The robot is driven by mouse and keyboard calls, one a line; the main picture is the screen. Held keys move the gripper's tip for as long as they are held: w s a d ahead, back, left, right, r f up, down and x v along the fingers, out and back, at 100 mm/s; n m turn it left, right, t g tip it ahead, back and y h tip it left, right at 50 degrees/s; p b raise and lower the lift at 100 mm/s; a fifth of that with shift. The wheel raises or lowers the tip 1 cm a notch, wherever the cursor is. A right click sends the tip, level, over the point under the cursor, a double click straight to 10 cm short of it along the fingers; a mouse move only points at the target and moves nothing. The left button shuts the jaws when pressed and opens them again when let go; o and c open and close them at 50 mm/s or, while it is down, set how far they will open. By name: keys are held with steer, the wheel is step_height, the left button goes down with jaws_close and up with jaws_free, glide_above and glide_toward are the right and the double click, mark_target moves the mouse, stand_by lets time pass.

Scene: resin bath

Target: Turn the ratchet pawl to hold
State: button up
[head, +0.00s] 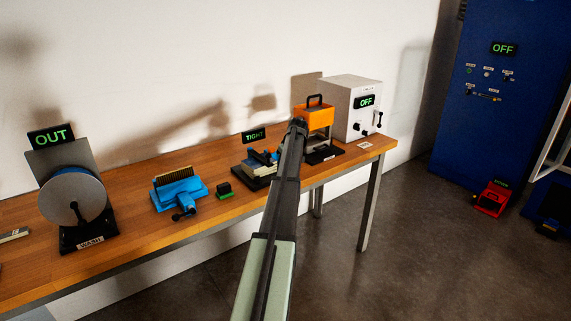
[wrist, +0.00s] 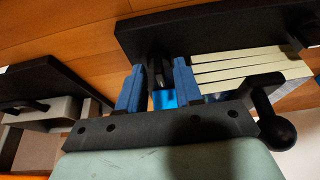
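The device under the green TIGHT sign (head: 255,136) stands on the bench, with a black base and blue and dark parts; my arm partly covers its right side. No part is clearly recognisable as the pawl. In the wrist view my gripper (wrist: 160,72) has two blue fingers a small gap apart. They straddle a narrow black upright piece (wrist: 158,64), with a bright blue part (wrist: 165,99) showing below it. I cannot tell whether the fingers touch the black piece. In the head view my forearm hides the fingers.
In the wrist view, cream layers (wrist: 235,65) lie right of the fingers, below a black bar (wrist: 220,28). A black ball-ended handle (wrist: 277,133) is close to my gripper's right end. An orange press (head: 315,118) and white OFF box (head: 350,95) stand right; a blue vise (head: 178,190) left.

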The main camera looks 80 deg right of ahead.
steer(key=shift+c, duration=0.3)
jaws_close()
steer(key=shift+m, duration=0.3)
steer(key=m+g, duration=0.1)
steer(key=m, duration=0.1)
steer(key=shift+w+a+m+h, duration=0.1)
steer(key=shift+m+h, duration=0.2)
steer(key=shift+h, duration=0.1)
steer(key=shift+w+m+g+h, duration=0.15)
steer(key=shift+m+g, duration=0.25)
steer(key=shift+m, duration=0.65)
steer(key=shift+s+m+g+h, duration=0.15)
steer(key=shift+m+g, duration=0.25)
steer(key=shift+m, duration=0.65)
steer(key=shift+w, duration=0.1)
